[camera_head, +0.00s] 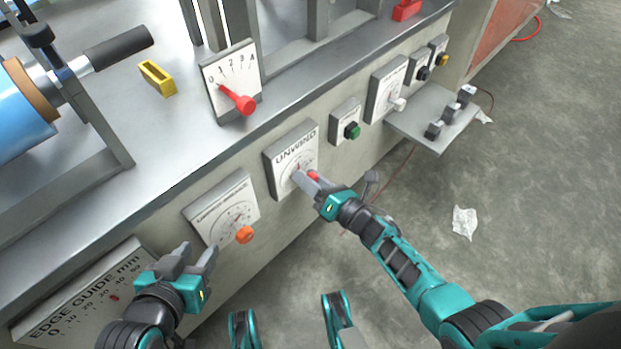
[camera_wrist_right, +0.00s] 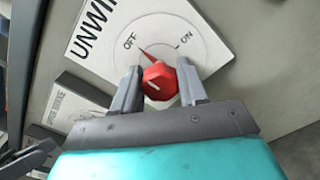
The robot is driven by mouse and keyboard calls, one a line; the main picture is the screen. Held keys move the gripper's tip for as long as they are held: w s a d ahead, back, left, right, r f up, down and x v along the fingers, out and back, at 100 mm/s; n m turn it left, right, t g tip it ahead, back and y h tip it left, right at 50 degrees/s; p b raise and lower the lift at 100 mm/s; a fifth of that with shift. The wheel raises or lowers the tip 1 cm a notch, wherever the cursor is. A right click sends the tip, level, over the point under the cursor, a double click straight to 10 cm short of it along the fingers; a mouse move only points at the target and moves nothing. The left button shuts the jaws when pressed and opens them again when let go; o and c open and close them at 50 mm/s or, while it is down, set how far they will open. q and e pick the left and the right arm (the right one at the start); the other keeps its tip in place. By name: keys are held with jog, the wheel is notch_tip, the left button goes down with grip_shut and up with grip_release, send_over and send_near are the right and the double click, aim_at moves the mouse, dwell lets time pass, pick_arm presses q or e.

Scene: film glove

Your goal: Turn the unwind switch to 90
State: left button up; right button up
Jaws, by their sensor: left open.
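The unwind switch is a white plate marked UNWIND (camera_head: 281,158) on the machine's front, with a red knob (camera_head: 314,175). In the right wrist view the red knob (camera_wrist_right: 159,84) has a pointer (camera_wrist_right: 148,54) aimed close to OFF; ON is to its right. My right gripper (camera_head: 308,180) is at this plate. In the right wrist view its two fingers (camera_wrist_right: 160,88) lie against both sides of the knob. My left gripper (camera_head: 197,252) is open and empty, in front of the lower left panels, apart from the switch.
A dial with an orange knob (camera_head: 244,235) is left of the switch, and the EDGE GUIDE panel (camera_head: 85,290) lies lower left. A green button (camera_head: 352,131) and more controls are to the right. A small shelf (camera_head: 415,125) juts out there. A red lever (camera_head: 238,101) stands above.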

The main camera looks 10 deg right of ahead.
jog(key=c, duration=0.6)
jog(key=shift+m, duration=0.3)
jog(key=m, duration=0.2)
jog(key=shift+m, duration=0.3)
jog(key=m, duration=0.2)
jog(key=shift+m, duration=0.4)
jog(key=m, duration=1.1)
jog(key=shift+m, duration=0.4)
